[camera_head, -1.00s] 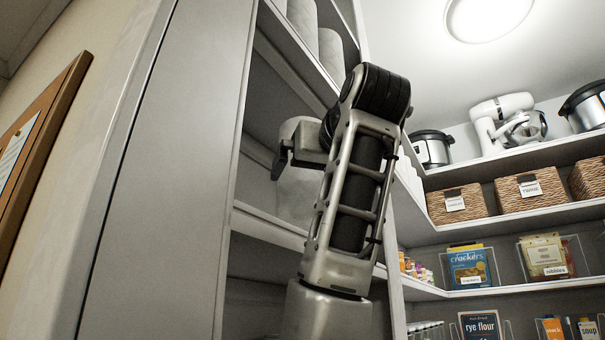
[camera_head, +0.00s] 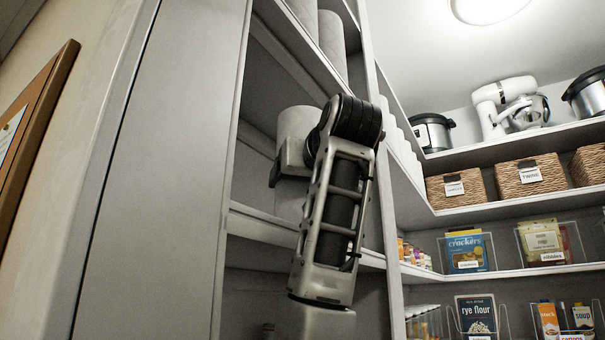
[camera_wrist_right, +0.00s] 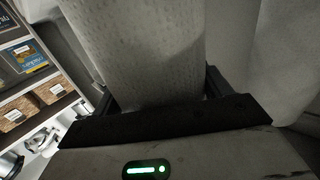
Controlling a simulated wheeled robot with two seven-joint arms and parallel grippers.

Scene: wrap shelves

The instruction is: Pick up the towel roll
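A white towel roll (camera_head: 297,125) stands upright on a shelf in the left-hand shelving in the head view. My right arm reaches up in front of it, and my right gripper (camera_head: 290,170) is around its middle, partly hidden by the wrist. In the right wrist view, the textured roll (camera_wrist_right: 145,45) lies between the two fingers of the gripper (camera_wrist_right: 160,90), one on each side and close to its surface. The fingers are spread wide; firm contact cannot be seen. My left gripper is not in view.
More white rolls (camera_head: 333,42) stand on the shelf above. A shelf board (camera_head: 262,225) runs under the towel roll, and an upright panel (camera_head: 390,225) is close to the arm's right. Baskets (camera_head: 531,177) and food boxes fill the right-hand shelves.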

